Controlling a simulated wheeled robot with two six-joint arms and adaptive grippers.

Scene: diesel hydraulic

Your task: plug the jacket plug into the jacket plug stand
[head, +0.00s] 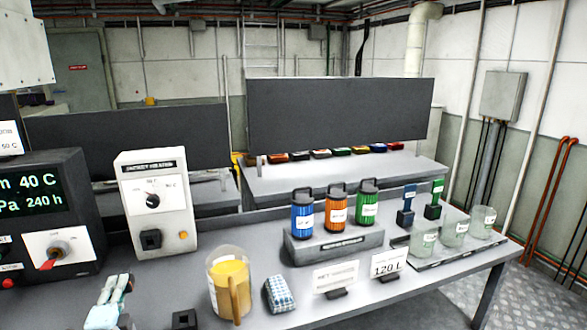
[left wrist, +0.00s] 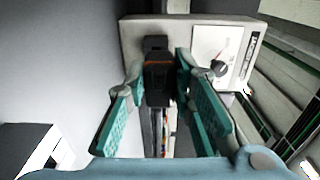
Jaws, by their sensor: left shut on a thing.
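My left gripper (head: 110,298) is at the bottom left of the head view, below and in front of the white jacket heater box (head: 130,200). In the left wrist view, the left gripper (left wrist: 165,105) is shut on the black jacket plug (left wrist: 158,85), which has a thin orange band. A cable seems to run from the plug toward the bottom. A black socket block (head: 151,240) is low on the heater box; the plug looks in line with it, but contact cannot be told. A dark square block (head: 185,319) lies at the bottom edge, possibly the stand. My right gripper is not in view.
The display unit (head: 45,215) stands left of the heater box. A beaker of yellow liquid (head: 228,280) and a checked packet (head: 279,294) stand to the right. Farther right are colored canisters on a dark block (head: 333,245), sign cards and glass beakers.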

